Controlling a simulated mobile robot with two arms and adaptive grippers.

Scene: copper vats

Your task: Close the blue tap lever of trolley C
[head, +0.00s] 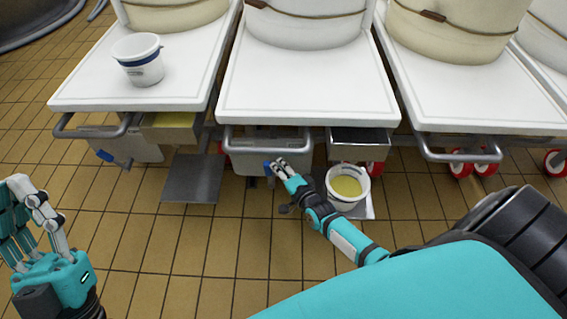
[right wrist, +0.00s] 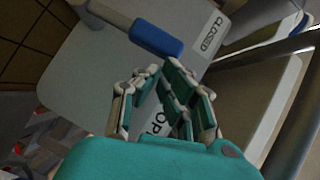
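The middle trolley (head: 310,98) has a grey panel (head: 240,152) under its white top; no letter shows that it is C. Its blue tap lever (head: 267,168) is by my right gripper (head: 280,165). In the right wrist view, the blue lever end (right wrist: 158,38) lies just beyond my fingertips (right wrist: 150,74), near the CLOSED label (right wrist: 211,34). A partly hidden label starting "OP" (right wrist: 160,122) shows behind my fingers. The fingers are drawn together with nothing between them; whether they touch the lever is unclear. My left gripper (head: 32,205) is open and empty, far from the trolleys.
A white bucket with yellow liquid (head: 347,186) stands low at the middle trolley. The left trolley (head: 100,85) bears a white pot (head: 140,60) and has its own blue lever (head: 104,155). A grey rail (head: 268,149) runs before the middle panel. Tiled floor in front is clear.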

